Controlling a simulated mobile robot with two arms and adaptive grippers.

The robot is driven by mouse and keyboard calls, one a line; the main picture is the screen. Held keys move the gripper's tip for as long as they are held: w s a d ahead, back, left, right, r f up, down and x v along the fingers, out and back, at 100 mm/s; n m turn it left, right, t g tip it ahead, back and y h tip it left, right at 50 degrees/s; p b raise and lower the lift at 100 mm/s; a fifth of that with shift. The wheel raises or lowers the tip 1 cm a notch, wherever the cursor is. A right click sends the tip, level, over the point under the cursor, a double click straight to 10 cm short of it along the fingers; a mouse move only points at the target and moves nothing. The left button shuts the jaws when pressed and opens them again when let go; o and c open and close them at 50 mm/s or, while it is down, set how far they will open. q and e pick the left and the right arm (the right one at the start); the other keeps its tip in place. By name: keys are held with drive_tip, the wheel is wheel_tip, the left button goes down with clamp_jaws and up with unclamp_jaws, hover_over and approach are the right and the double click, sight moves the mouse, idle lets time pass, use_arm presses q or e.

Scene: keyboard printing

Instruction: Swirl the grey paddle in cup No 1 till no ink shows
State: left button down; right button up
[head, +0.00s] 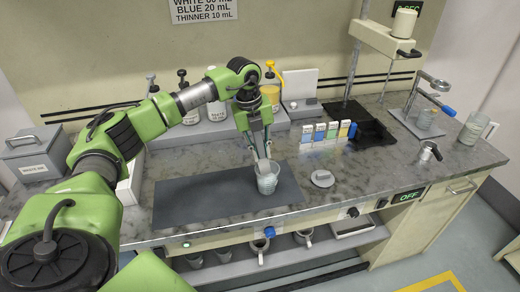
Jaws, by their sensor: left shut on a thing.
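A pale, translucent cup (268,185) stands upright on the dark mat (200,195), near its right end. My left gripper (258,150) is right above the cup, pointing down. It is shut on the grey paddle (262,164), whose lower part reaches into the cup. The cup's contents are too small to make out, so I cannot tell whether ink streaks show. No cup number is readable. My right gripper is not in view.
Several bottles (216,108) stand behind the mat, with coloured cards (320,132) and a black tray (374,134) to their right. A small round grey piece (322,178) lies right of the cup. A grey bin (38,154) is at the left. The mat's left part is clear.

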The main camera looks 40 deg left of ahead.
sight(263, 162)
use_arm(q)
drive_tip(key=shift+w+d+f+b, duration=0.15)
drive_tip(key=shift+f+b, duration=0.25)
drive_tip(key=shift+f, duration=0.35)
drive_tip(key=shift+w+a+f+b, duration=0.1)
drive_tip(key=shift+f+b, duration=0.25)
drive_tip(key=shift+f, duration=0.4)
drive_tip(key=shift+w+f+b, duration=0.15)
drive_tip(key=shift+f+b, duration=0.25)
drive_tip(key=shift+f, duration=0.3)
drive_tip(key=shift+w+f+b, duration=0.15)
drive_tip(key=shift+f+b, duration=0.2)
drive_tip(key=shift+f, duration=0.3)
drive_tip(key=shift+d, duration=0.1)
drive_tip(key=shift+s, duration=0.1)
